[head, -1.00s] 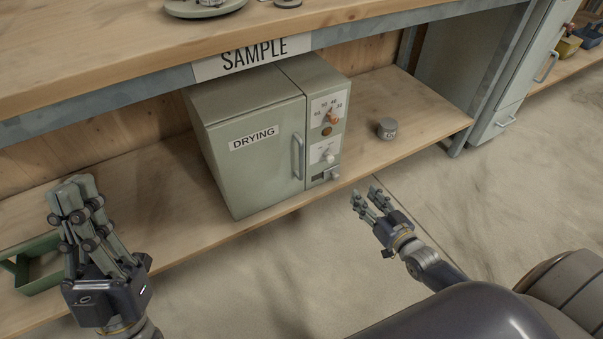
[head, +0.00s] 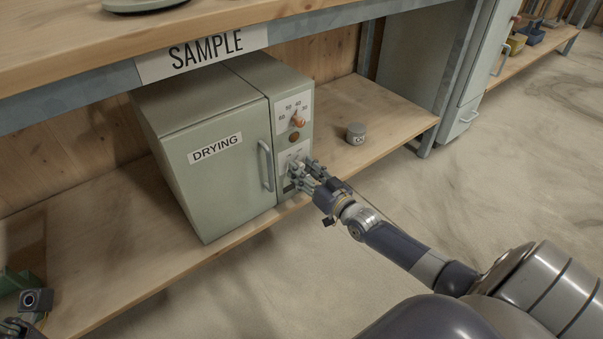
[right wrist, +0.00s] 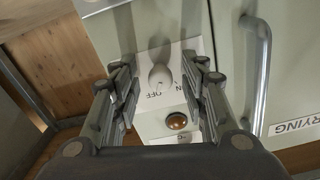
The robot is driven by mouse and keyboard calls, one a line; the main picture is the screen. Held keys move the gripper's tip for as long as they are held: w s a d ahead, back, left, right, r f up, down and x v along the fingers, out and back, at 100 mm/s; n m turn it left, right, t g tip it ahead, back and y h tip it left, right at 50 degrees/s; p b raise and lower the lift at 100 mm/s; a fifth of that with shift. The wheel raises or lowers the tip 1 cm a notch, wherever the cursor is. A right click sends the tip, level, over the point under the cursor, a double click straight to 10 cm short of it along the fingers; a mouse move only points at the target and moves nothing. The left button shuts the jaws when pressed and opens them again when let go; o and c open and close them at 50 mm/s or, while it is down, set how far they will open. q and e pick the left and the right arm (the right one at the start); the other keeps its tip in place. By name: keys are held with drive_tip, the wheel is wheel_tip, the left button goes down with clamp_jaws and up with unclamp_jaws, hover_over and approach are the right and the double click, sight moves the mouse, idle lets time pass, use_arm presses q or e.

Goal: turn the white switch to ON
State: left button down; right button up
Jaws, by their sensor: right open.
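The white switch (right wrist: 160,75) is a knob on the front panel of the green-grey DRYING oven (head: 215,160). In the right wrist view it shows between my two fingers, close to the word OFF, with ON partly visible beside it; its exact pointing is hard to tell. In the head view the switch (head: 292,163) is partly covered by my right gripper (head: 303,173). That gripper is open, with its fingers on either side of the knob in the wrist view (right wrist: 160,80); contact is not clear. My left gripper (head: 20,325) is mostly cut off at the lower left.
Above the switch are a brown round lamp or button (head: 294,137) and an orange dial (head: 298,120). The oven door handle (head: 265,165) is close to the left. A small grey tin (head: 355,133) stands on the shelf to the right, with bare wood around it.

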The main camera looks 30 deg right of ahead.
drive_tip(key=shift+w, duration=0.5)
clamp_jaws()
